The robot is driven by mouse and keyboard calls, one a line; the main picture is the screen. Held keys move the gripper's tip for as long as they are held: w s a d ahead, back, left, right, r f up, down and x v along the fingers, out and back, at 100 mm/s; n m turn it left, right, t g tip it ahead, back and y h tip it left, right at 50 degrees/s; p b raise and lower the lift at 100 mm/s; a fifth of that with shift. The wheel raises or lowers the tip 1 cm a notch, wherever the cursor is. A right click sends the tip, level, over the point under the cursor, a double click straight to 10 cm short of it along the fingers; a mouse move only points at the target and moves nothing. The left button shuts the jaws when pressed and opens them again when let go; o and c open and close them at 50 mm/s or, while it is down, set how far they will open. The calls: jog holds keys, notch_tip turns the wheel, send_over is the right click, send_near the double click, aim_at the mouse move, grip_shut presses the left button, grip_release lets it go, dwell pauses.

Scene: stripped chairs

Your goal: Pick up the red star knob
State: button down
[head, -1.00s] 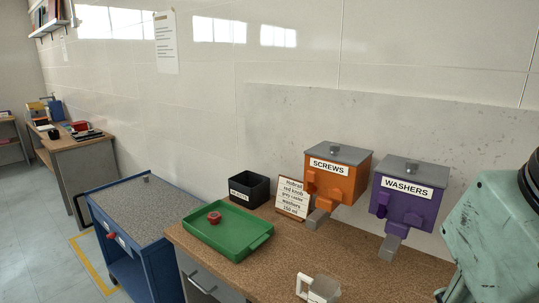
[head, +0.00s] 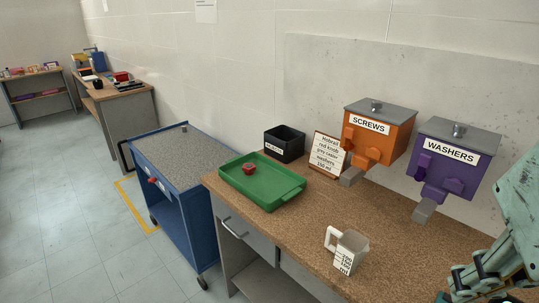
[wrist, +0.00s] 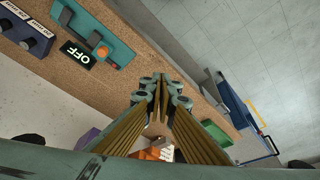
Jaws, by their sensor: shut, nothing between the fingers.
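The red star knob (head: 249,168) sits in the green tray (head: 290,195) on the cork-topped bench, towards the tray's left end. My gripper (head: 478,284) is at the bottom right corner of the head view, partly cut off by the frame, well to the right of the tray. In the wrist view my gripper (wrist: 160,82) shows with its fingers brought together and nothing between them. The knob is not visible in the wrist view.
A black bin (head: 284,145), a card (head: 327,153), an orange screws dispenser (head: 379,130) and a purple washers dispenser (head: 455,160) stand behind the tray. A measuring jug (head: 349,252) stands at the bench front. A blue cart (head: 180,215) adjoins the bench's left end.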

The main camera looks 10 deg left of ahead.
dwell(0.3)
jog(key=c, duration=1.9)
grip_release()
jog(key=shift+c, duration=0.2)
jog(key=shift+w+r, duration=0.1)
